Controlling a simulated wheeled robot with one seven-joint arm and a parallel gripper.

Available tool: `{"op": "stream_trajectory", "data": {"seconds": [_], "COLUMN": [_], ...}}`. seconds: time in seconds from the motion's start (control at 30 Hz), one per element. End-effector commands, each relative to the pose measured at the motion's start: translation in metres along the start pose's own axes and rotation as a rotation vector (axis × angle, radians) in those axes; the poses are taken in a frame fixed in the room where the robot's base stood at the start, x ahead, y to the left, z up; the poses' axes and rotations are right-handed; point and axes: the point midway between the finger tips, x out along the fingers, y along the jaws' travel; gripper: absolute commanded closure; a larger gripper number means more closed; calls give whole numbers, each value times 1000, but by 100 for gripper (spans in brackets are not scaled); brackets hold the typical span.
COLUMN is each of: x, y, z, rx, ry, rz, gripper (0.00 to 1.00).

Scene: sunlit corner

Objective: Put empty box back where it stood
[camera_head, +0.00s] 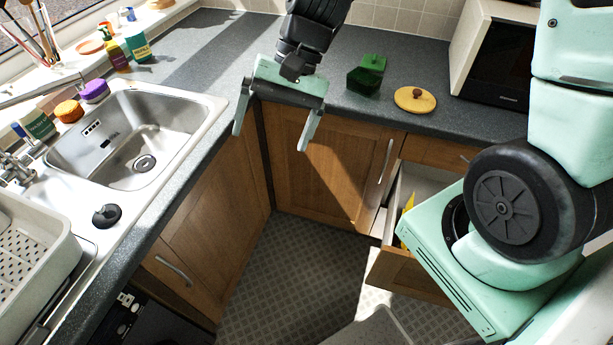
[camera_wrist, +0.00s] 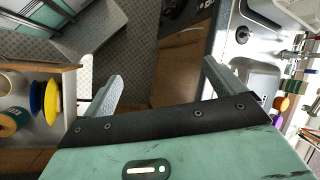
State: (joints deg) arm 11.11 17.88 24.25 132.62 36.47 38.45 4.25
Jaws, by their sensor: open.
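A dark green box (camera_head: 363,82) stands on the corner worktop, with a brighter green block-like part (camera_head: 373,63) just behind it; I cannot tell whether the two are joined, nor see whether the box is empty. My gripper (camera_head: 270,138) is open, with nothing between its fingers. It hangs in front of the worktop edge, left of and nearer than the green box. In the wrist view my gripper (camera_wrist: 162,72) also shows spread and empty, over the floor and cupboard front; the green box is not visible there.
A round wooden lid (camera_head: 415,99) and a microwave (camera_head: 490,60) are right of the box. An open drawer (camera_head: 405,270) juts out below, holding a yellow dish (camera_wrist: 37,95) and other items. The sink (camera_head: 130,140) is at left, with jars (camera_head: 94,92) along its back.

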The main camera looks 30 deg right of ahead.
Motion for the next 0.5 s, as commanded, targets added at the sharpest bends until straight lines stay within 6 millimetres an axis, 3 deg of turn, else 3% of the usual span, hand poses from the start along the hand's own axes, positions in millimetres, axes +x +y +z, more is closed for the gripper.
{"op": "stream_trajectory", "data": {"seconds": [0.03,0.2,0.33,0.5], "x": [4,6,3,-1], "y": [-4,7,18,26], "z": [31,104,136,153], "rx": [-154,-611,-868,-1035], "ry": [6,30,52,68], "rz": [77,291,398,463], "gripper": [6,6,6,6]}}
